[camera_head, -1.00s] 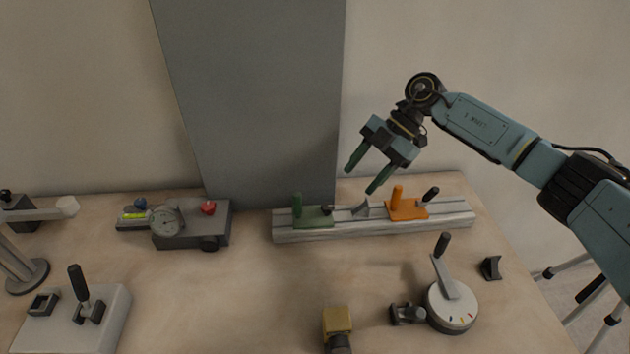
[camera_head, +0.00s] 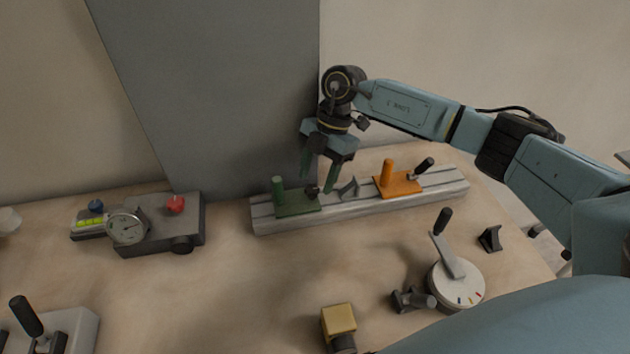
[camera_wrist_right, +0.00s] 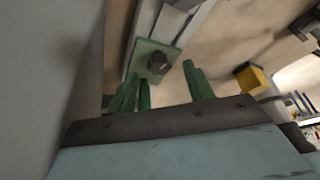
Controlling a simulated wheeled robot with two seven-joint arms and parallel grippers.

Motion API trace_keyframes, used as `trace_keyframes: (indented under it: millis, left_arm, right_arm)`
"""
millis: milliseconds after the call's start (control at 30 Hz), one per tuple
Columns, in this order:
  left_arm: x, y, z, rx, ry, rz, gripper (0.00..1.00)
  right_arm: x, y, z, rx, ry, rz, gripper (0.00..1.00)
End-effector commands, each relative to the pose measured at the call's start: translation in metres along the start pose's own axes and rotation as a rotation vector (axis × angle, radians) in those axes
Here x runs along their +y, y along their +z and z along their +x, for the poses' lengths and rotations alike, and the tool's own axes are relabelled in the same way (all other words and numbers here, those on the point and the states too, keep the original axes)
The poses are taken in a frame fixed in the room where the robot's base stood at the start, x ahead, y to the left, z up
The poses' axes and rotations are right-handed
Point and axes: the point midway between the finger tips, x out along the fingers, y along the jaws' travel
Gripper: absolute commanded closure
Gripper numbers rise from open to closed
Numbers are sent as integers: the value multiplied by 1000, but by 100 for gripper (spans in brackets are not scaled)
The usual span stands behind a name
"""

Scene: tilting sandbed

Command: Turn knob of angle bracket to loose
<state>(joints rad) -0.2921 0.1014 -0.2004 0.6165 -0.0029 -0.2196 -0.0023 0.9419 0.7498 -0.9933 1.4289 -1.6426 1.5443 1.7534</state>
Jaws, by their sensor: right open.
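A green bracket (camera_head: 296,203) with an upright green post sits on a grey slotted rail (camera_head: 355,207). Its dark knob (camera_head: 312,191) is at the plate's right end. My right gripper (camera_head: 317,180) is open and points down, its green fingers just above and around the knob in the head view. In the right wrist view, the black knob (camera_wrist_right: 158,63) on the green plate (camera_wrist_right: 141,53) shows beyond the gap between the open fingers. Whether they touch it, I cannot tell. My left gripper is not in view.
On the same rail stand a small grey piece (camera_head: 349,187) and an orange bracket (camera_head: 398,183) with a black-handled lever. A dial with a lever (camera_head: 457,284), a yellow block (camera_head: 339,319) and a gauge box (camera_head: 160,225) stand around. A grey panel rises behind.

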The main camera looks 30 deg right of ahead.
Motion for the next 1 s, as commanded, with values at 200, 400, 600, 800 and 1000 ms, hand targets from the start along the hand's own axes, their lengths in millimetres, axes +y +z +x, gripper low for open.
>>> trace_keyframes:
  millis: [200,400,600,800,1000]
  left_arm:
    - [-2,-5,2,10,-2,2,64]
    - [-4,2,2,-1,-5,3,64]
    - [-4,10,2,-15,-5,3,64]
    - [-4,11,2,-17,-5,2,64]
    - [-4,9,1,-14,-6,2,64]
  right_arm:
    - [0,0,17,1,0,0,48]
    - [0,0,19,0,1,0,48]
    - [0,0,18,1,1,0,62]
    - [0,0,18,1,1,0,89]
    - [0,0,18,1,-2,-8,93]
